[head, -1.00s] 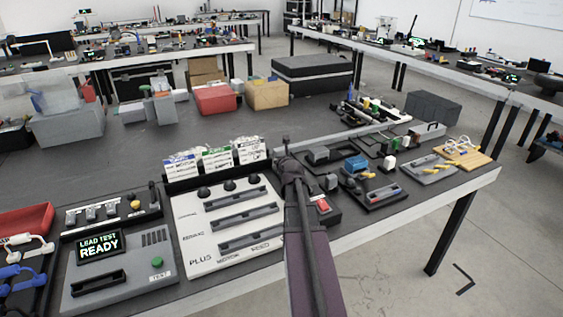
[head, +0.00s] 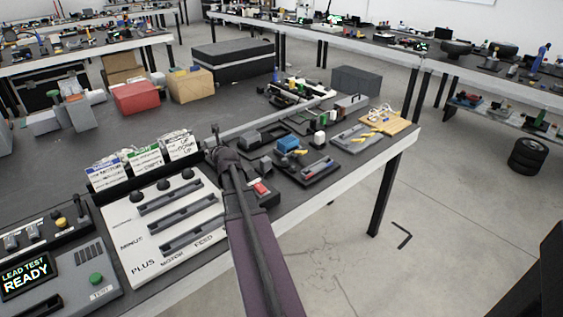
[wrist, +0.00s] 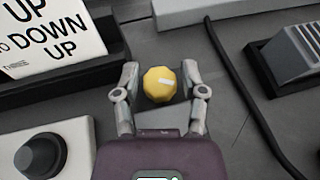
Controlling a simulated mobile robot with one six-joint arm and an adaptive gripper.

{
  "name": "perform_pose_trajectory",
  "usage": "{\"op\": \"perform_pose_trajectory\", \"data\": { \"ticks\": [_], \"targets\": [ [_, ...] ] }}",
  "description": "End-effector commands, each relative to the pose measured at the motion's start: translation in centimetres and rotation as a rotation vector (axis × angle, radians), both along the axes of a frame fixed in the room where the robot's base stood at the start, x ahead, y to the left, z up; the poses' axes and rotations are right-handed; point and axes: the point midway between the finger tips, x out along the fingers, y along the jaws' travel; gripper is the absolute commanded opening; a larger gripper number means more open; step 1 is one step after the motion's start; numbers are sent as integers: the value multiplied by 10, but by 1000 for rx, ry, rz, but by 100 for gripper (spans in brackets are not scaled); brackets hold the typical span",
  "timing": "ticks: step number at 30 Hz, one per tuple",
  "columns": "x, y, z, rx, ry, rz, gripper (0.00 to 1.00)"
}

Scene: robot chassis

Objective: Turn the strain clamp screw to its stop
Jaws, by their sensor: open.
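My gripper (wrist: 159,74) is open, with one finger on each side of the knob. Gaps show between the fingers and the knob, so it is not gripped. In the head view my gripper (head: 216,142) is at the far end of my arm, beside the card rack, and my arm hides the yellow knob there.
White label cards (wrist: 50,38) stand in a dark rack at upper left in the wrist view. A white panel with a black knob (wrist: 40,155) is at lower left. A grey ribbed block (wrist: 290,55) and a dark cable (wrist: 240,75) lie to the right.

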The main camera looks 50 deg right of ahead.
Motion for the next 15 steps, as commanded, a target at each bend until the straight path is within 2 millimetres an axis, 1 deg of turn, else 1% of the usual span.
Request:
{"op": "perform_pose_trajectory", "data": {
  "ticks": [15],
  "targets": [
    [0,-1,0,0,2,137,54]
  ]
}}
